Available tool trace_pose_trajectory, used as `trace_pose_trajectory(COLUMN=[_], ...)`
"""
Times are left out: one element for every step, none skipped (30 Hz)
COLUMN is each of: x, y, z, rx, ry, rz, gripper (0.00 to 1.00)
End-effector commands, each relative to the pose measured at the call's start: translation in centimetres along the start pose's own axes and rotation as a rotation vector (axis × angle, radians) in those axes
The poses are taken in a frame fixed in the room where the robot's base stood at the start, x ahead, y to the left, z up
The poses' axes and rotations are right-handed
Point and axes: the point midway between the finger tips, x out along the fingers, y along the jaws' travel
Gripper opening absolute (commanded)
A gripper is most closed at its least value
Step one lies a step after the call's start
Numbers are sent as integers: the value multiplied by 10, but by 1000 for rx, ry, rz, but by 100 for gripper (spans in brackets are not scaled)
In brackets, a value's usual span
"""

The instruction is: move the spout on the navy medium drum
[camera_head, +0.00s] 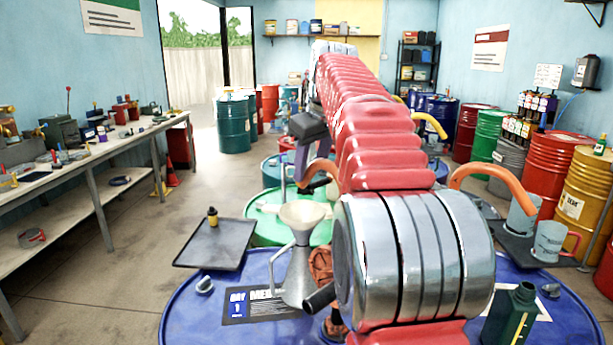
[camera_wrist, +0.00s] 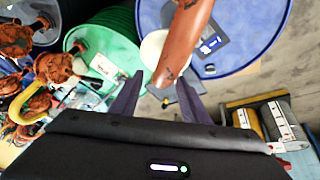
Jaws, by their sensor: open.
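A blue drum (camera_head: 190,300) with a partly hidden label fills the front of the head view. I take it for the navy medium drum, and its top shows in the wrist view (camera_wrist: 262,22). My gripper (camera_head: 301,180) points down near the middle of the head view. In the wrist view its two dark fingers (camera_wrist: 158,100) are apart. An orange-brown spout (camera_wrist: 183,45) rises in front of the fingers, with its lower end near the gap. An orange curved spout also shows beside my gripper in the head view (camera_head: 322,170). My arm hides much of the drum top.
A pale funnel (camera_head: 298,260) stands on the blue drum. A green drum (camera_head: 262,228) and a dark tray (camera_head: 215,245) with a small bottle lie behind. A dark green bottle (camera_head: 512,315) and metal jugs (camera_head: 550,240) are at right.

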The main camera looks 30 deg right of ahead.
Motion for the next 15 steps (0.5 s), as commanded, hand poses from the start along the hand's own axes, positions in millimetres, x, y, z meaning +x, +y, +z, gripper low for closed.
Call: trace_pose_trajectory(x=[8, 12, 16, 20, 22, 25, 27, 28, 30, 30, 31, 31, 31, 31, 31], y=[0, 0, 0, 0, 0, 0, 0, 0, 0, 0, 0, 0, 0, 0, 0], z=[1, 0, 0, 0, 0, 0, 0, 0, 0, 0, 0, 0, 0, 0, 0], rx=[0, 0, 0, 0, 0, 0, 0, 0, 0, 0, 0, 0, 0, 0, 0], ry=[-2, -2, -2, -2, -1, -1, -1, -1, 0, 0, 0, 0, 0, 0, 0], rz=[-2, -1, -1, -1, -1, -1, -1, 0, 0, 0, 0, 0, 0, 0, 0], gripper=[42, 42, 42, 42, 42, 42, 42, 42, 42, 42, 42, 42, 42, 42, 42])
